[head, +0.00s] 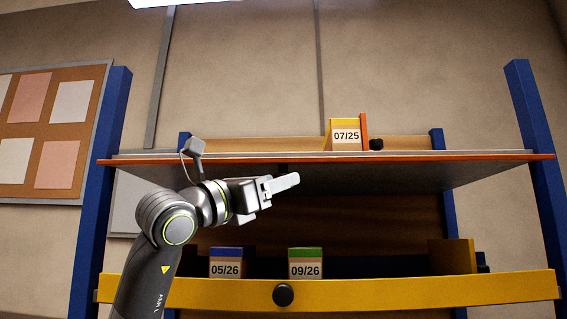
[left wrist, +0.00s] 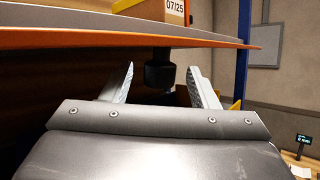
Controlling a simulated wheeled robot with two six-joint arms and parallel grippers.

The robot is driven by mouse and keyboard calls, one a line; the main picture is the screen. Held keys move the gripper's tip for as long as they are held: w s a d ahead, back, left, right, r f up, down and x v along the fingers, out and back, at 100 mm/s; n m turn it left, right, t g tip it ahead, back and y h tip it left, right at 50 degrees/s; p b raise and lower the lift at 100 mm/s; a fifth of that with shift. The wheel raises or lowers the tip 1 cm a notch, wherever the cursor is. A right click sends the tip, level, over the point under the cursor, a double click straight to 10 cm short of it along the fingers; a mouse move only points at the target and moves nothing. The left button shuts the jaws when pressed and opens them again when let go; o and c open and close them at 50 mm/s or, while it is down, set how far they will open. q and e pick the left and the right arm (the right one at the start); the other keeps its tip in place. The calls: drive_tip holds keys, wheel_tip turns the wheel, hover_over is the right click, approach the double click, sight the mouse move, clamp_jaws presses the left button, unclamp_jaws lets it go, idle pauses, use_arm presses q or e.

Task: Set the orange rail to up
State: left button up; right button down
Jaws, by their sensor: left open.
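The orange rail (head: 420,157) shows as a thin, nearly edge-on strip along the front of the upper shelf. It also crosses the left wrist view (left wrist: 60,43), where a black knob (left wrist: 159,70) hangs below it. My left gripper (head: 288,182) is just under the rail in the head view. In the left wrist view its open fingers (left wrist: 160,84) stand either side of the knob, with gaps visible. The knob is not visible in the head view. My right gripper is not in view.
An 07/25 ream box (head: 346,138) stands on the upper shelf beside an orange divider (head: 364,132). Below, 05/26 (head: 226,269) and 09/26 (head: 305,269) boxes stand behind the yellow rail (head: 400,292) with its black knob (head: 283,294). Blue posts (head: 540,150) flank the rack.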

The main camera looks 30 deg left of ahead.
use_arm(q)
drive_tip(key=shift+p+x, duration=0.5)
drive_tip(key=shift+x, duration=0.9)
clamp_jaws()
